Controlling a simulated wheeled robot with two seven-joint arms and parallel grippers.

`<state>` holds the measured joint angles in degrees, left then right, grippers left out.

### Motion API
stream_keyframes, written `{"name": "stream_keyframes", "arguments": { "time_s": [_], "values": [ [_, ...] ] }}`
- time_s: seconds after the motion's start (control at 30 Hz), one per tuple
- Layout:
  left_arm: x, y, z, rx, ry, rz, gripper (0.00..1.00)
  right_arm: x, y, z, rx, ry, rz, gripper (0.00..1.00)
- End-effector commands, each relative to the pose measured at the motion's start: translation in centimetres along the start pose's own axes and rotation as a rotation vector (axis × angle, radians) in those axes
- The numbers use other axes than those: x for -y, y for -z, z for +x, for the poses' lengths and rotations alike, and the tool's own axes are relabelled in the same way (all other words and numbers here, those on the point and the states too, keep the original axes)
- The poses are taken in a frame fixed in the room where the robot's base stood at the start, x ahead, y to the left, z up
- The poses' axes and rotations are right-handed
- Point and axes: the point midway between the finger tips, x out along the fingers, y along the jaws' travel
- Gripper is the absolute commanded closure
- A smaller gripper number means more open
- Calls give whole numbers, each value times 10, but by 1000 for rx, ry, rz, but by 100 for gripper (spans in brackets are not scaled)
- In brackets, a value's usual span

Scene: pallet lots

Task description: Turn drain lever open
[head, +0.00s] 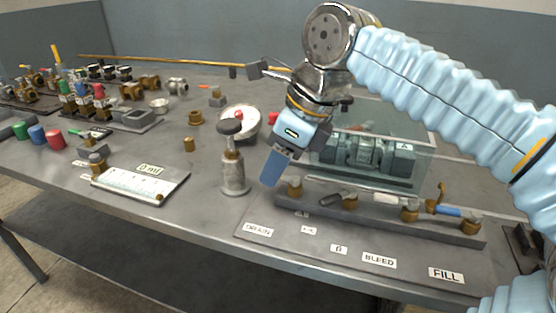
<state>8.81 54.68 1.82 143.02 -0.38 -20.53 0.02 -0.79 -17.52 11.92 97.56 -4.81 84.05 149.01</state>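A manifold bar (380,217) lies along the bench's front right, carrying several brass valves. The label DRAIN (258,231) is on the plate in front of its left end. The leftmost brass valve (294,187) is nearest that label; I cannot make out its lever, which may be behind my gripper. A dark lever (331,198) lies beside the second valve (349,201). My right gripper (272,180) points down just left of the leftmost valve, its blue finger close to it; contact is unclear. I cannot tell its opening. My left gripper is not in view.
A clear box (420,125) with a machine stands behind the manifold. A hand pump (234,170) with a dark knob stands close left of my gripper. White (387,198) and blue (447,210) levers are farther right.

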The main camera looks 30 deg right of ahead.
Motion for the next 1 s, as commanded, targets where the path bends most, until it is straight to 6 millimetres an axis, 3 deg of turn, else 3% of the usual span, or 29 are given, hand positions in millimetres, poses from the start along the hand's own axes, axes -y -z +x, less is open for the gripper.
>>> {"name": "stream_keyframes", "arguments": {
  "time_s": [0.1,0.37,0.73,1.0],
  "values": [
    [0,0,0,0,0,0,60,0,0,0,0,0,0,60],
    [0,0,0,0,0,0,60,0,0,0,0,0,0,100],
    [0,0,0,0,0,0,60,-1,0,0,0,-10,-23,100],
    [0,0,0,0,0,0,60,-4,1,0,-1,-65,-153,100]
  ]
}}
